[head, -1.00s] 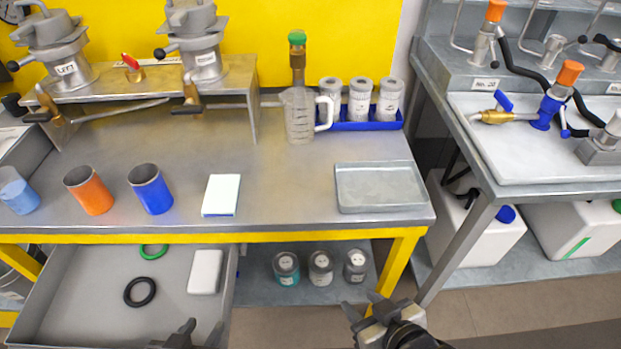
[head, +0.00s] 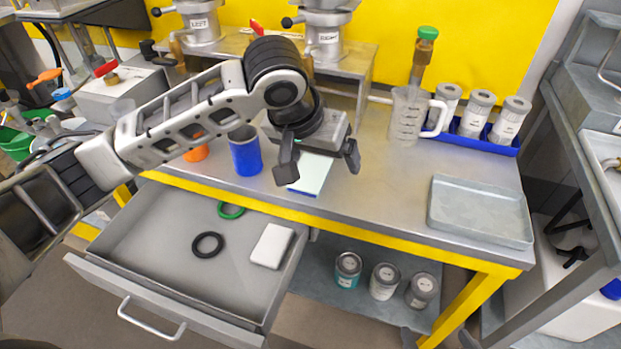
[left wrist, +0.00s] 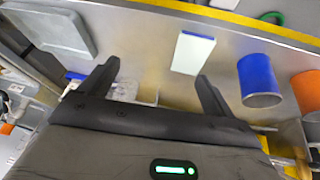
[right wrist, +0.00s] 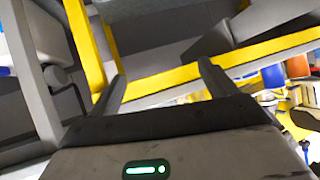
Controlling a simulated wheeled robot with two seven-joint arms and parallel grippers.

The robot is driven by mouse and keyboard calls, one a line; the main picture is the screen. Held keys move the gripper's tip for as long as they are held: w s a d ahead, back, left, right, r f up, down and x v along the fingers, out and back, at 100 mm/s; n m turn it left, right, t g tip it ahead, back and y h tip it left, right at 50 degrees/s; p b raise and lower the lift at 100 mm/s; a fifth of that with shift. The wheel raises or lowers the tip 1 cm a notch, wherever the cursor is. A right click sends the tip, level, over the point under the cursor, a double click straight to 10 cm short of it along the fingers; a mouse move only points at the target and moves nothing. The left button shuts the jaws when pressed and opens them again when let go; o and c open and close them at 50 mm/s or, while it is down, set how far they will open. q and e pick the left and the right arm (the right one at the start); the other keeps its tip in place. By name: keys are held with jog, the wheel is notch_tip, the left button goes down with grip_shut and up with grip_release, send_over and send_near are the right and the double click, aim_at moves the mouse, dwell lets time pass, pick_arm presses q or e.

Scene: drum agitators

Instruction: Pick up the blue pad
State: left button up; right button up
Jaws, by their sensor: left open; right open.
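The blue pad (head: 313,177) lies flat on the steel bench top near its front edge. Its top looks pale and its edge blue; it also shows in the left wrist view (left wrist: 193,53). My left gripper (head: 319,167) is open and empty above the bench at the pad, partly covering its far part in the head view. In the left wrist view the pad lies beyond the fingertips (left wrist: 158,75), apart from them. My right gripper (right wrist: 160,78) is open and empty, low in front of the bench; only its tips show at the head view's bottom edge.
A blue cup (head: 246,155) stands just left of the pad, with an orange cup (head: 197,153) beyond. A grey tray (head: 480,212) lies to the right. The open drawer (head: 160,240) below holds a white block (head: 272,246) and two rings. Bench between pad and tray is clear.

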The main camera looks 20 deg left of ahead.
pick_arm(q)
jog(key=a+r+n+y, duration=0.1)
jog(key=a+r+y, duration=0.1)
jog(key=a+r, duration=0.1)
jog(key=b, duration=0.2)
send_near(308, 176)
jog(key=shift+w+d+f, duration=0.2)
jog(key=shift+w+f, duration=0.1)
jog(key=shift+f, duration=0.3)
jog(key=shift+w+d+f, duration=0.25)
jog(key=shift+w+f, duration=0.1)
jog(key=shift+f, duration=0.25)
jog(key=shift+a+x, duration=0.2)
jog(key=shift+x, duration=1.2)
jog(key=shift+a+x, duration=0.2)
jog(key=shift+x, duration=1.2)
jog(key=c, duration=1.1)
